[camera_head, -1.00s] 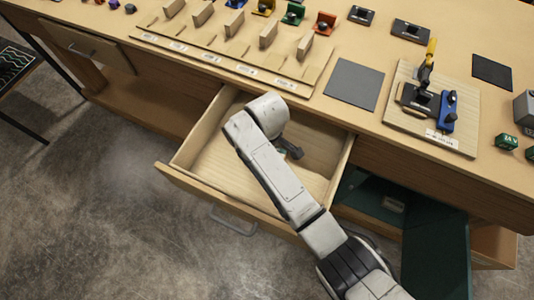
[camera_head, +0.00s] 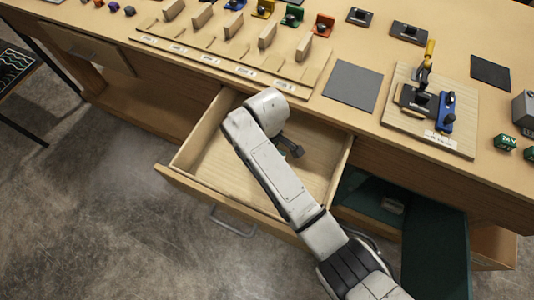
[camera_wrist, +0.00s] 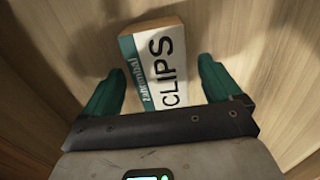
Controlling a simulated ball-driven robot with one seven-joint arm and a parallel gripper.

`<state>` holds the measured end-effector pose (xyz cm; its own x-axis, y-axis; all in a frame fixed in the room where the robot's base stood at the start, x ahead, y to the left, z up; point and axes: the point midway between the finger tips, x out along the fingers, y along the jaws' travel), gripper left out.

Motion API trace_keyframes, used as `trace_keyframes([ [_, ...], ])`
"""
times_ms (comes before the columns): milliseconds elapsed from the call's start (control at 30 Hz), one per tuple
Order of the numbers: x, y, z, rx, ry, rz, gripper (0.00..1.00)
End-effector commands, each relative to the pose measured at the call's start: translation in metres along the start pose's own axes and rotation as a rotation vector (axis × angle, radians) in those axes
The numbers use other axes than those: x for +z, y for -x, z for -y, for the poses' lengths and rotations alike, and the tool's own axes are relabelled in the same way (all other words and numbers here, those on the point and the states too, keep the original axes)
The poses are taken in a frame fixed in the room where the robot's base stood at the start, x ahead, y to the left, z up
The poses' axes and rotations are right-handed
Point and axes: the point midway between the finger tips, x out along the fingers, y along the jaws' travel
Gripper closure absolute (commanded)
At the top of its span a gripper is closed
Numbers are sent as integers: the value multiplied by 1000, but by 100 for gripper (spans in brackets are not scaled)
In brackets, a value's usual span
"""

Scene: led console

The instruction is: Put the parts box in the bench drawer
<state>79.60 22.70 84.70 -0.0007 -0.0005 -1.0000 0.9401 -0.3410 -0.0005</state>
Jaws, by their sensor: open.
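The bench drawer (camera_head: 183,188) is pulled open in the head view, with pale wooden walls and floor. The parts box (camera_wrist: 160,68), white and teal with "CLIPS" on it, shows in the wrist view over the drawer's wooden inside. My gripper (camera_wrist: 160,82) is open, with one teal finger on each side of the box and visible gaps to it. I cannot tell how far the fingertips are above the drawer floor. In the head view my gripper (camera_head: 291,147) is over the drawer, largely behind my arm, and the box is hidden there.
The benchtop above holds wooden slots with labels, coloured parts, a dark mat (camera_head: 353,87) and a board with a toggle clamp (camera_head: 424,100). A green open compartment (camera_head: 376,198) is right of the drawer. The floor to the left is clear.

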Motion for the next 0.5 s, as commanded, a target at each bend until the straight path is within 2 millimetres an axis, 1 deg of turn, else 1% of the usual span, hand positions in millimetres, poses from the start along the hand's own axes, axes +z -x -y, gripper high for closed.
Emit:
trace_keyframes([
  [33,0,10,0,3,0,-4,8],
  [300,-1,65,-1,3,1,-5,8],
  [433,-1,87,0,2,1,-3,8],
  [500,0,94,0,1,1,-1,8],
])
